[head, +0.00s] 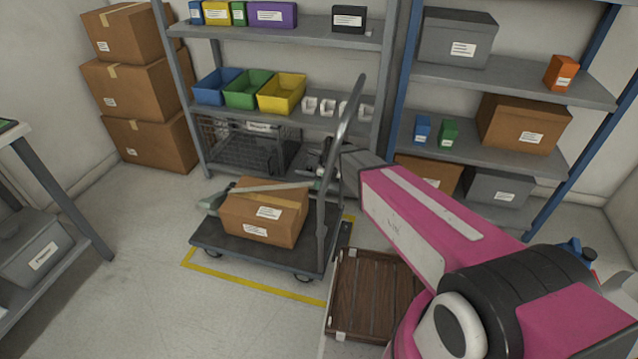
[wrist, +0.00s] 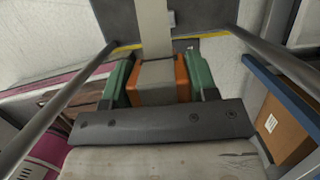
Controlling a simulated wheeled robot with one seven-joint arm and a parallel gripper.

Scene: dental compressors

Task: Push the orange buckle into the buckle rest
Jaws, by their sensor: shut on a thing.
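In the wrist view the orange buckle (wrist: 152,96) sits between the two green fingers of my gripper (wrist: 160,76), which are shut on its sides. A wide grey strap (wrist: 154,30) lies over the buckle and runs away toward the top of the picture. In the head view the strap (head: 270,188) crosses the top of a cardboard box (head: 258,222) on the cart. My gripper is near the cart's handle there, and its fingertips and the buckle are too small or hidden to make out. I cannot make out the buckle rest for certain.
The cart's bent metal handle (head: 325,210) stands close to my gripper; its rods also flank the wrist view (wrist: 68,95). A wooden crate (head: 372,297) is right of the cart. Shelves with bins (head: 283,94) stand behind. Floor left of the cart is clear.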

